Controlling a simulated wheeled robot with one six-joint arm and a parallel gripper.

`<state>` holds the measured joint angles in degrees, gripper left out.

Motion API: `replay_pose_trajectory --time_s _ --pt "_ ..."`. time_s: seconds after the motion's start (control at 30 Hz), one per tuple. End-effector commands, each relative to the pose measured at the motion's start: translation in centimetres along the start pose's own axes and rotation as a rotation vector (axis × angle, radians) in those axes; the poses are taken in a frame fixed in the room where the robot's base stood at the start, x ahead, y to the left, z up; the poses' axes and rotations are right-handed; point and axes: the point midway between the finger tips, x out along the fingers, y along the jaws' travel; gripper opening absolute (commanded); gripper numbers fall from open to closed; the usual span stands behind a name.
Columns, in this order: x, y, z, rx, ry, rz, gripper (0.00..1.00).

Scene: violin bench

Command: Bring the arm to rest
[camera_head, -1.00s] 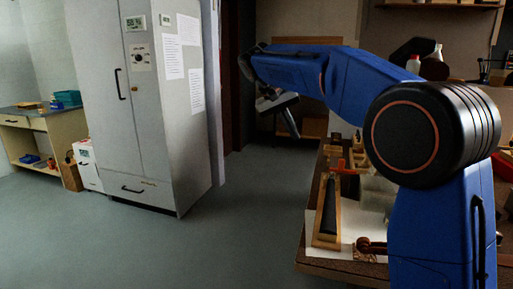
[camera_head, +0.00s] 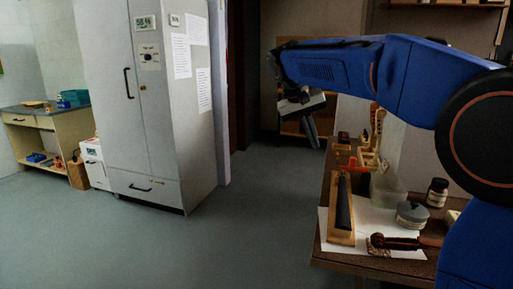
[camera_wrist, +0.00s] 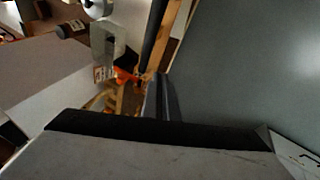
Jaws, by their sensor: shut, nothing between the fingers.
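My arm reaches from the right across the upper part of the head view. My gripper (camera_head: 314,138) hangs at its far end, pointing down, near the back left end of the bench (camera_head: 330,262). Its fingers are together with nothing between them. In the wrist view the closed fingers (camera_wrist: 160,97) stand out over the bench side, with floor to their right. Whether the fingertips are above the bench top or just beside it I cannot tell.
On the bench lie white paper, a wooden cradle (camera_head: 334,235) with a dark strip, a lidded round tin (camera_head: 411,216), a dark jar (camera_head: 437,193) and a brown scroll-like piece (camera_head: 395,243). A grey cabinet (camera_head: 150,100) stands left. The floor (camera_head: 230,235) between is clear.

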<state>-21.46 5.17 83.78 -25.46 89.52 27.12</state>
Motion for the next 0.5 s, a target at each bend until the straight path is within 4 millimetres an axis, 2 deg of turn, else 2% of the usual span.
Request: replay_pose_trajectory --time_s 0.2,0.5 --pt "1.5 3.7 5.3 -0.023 0.007 -0.070 0.00" --pt "4.6 7.3 13.9 -0.049 0.032 -0.173 0.00"
